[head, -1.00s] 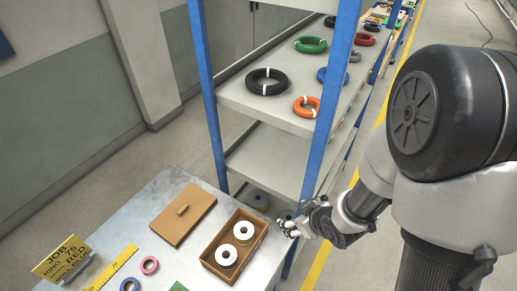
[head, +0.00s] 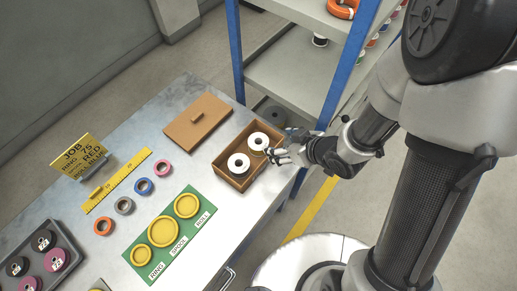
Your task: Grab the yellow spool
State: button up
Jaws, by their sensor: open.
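Two spools with white round flanges stand in an open brown box on the metal table in the head view. The nearer spool (head: 238,163) is at the left and the farther spool (head: 258,141) is at the upper right. A little yellow shows at the farther spool's lower edge, but the winding colours are mostly hidden under the flanges. My gripper (head: 273,155) is open, pointing left at the right side of the box (head: 222,173), close to the farther spool. I cannot tell whether it touches the spool or the box wall.
A brown lid (head: 198,121) lies left of the box. A green mat (head: 143,264) with yellow round places marked RING, SPOOL and ROLL lies in front. Coloured rings, a yellow ruler (head: 117,182) and a job sign (head: 80,157) are further left. A blue-post shelf (head: 357,55) stands behind.

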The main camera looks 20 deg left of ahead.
jog(key=b, duration=0.4)
send_near(259, 142)
jog(key=x, duration=0.3)
jog(key=shift+w+a+f, duration=0.15)
jog(key=shift+w+a, duration=0.05)
jog(key=shift+a, duration=0.1)
jog(key=b+x, duration=0.2)
jog(key=x, duration=0.3)
jog(key=shift+f, duration=0.2)
jog(key=shift+r, duration=0.1)
jog(key=shift+c, duration=0.3)
jog(key=c, duration=0.9)
